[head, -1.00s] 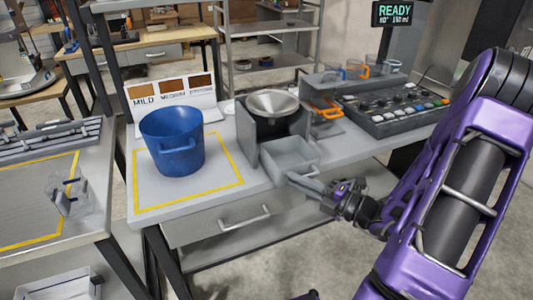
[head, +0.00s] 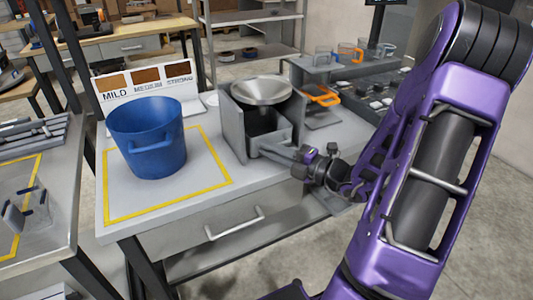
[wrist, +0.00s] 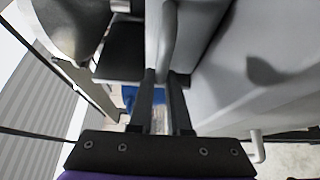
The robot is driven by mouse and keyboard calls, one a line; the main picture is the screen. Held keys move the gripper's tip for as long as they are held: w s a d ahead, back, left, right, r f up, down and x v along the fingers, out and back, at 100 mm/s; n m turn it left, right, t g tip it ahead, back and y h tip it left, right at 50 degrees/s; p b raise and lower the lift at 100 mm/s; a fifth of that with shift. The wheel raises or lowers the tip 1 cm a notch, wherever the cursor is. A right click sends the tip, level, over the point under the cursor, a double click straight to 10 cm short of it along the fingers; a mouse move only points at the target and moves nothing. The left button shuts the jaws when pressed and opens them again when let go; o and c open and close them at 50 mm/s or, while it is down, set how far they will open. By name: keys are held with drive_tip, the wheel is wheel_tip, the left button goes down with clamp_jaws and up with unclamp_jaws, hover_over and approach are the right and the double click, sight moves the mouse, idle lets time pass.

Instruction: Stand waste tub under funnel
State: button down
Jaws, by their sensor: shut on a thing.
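The grey waste tub (head: 272,141) is in the funnel stand, with its rear part below the metal funnel (head: 262,88) and its front end at the stand's open front. My gripper (head: 299,155) is shut on the tub's handle at the front. In the wrist view the handle (wrist: 166,45) lies between the two fingers (wrist: 163,105). The funnel (wrist: 75,22) shows at the top left there. The tub's base is hidden, so I cannot tell whether it touches the stand's floor.
A blue bucket (head: 148,140) stands inside a yellow outline on the bench, left of the stand. A MILD, MEDIUM, STRONG sign (head: 148,86) stands behind it. An orange-handled item (head: 322,96) lies right of the stand. The bench's front edge is close to my arm.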

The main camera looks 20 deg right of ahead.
drive_tip(key=shift+s, duration=0.1)
drive_tip(key=c, duration=0.9)
unclamp_jaws()
drive_tip(key=shift+f, duration=0.1)
drive_tip(key=shift+o, duration=0.2)
drive_tip(key=shift+d, duration=0.1)
drive_tip(key=p+v, duration=0.2)
drive_tip(key=v, duration=1)
